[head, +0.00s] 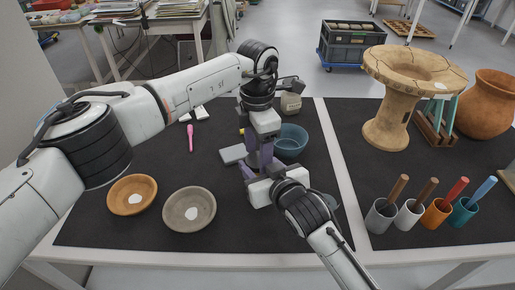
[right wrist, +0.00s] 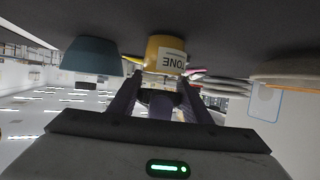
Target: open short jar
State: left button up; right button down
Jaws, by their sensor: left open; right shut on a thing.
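A yellow jar (right wrist: 165,52) with a white label, partly reading "ONE" upside down, stands beyond my right gripper's fingers in the right wrist view. Only a sliver of yellow (head: 241,131) shows beside the grippers in the head view. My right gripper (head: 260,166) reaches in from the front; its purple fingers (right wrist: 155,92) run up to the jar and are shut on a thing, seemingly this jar. My left gripper (head: 260,158) points down from above, open, close over the right one's fingers. The jar's lid and the contact spots are hidden.
A beige jar (head: 291,103) stands behind. Orange (head: 132,195) and grey (head: 189,210) dishes lie front left. Cups with tools (head: 437,213) stand right.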

pick_arm(q)
jog(key=c, duration=1.1)
jog(key=n, duration=0.3)
jog(key=shift+n, duration=0.3)
jog(key=o, duration=1.2)
jog(key=shift+c, duration=0.2)
jog(key=shift+r, duration=0.15)
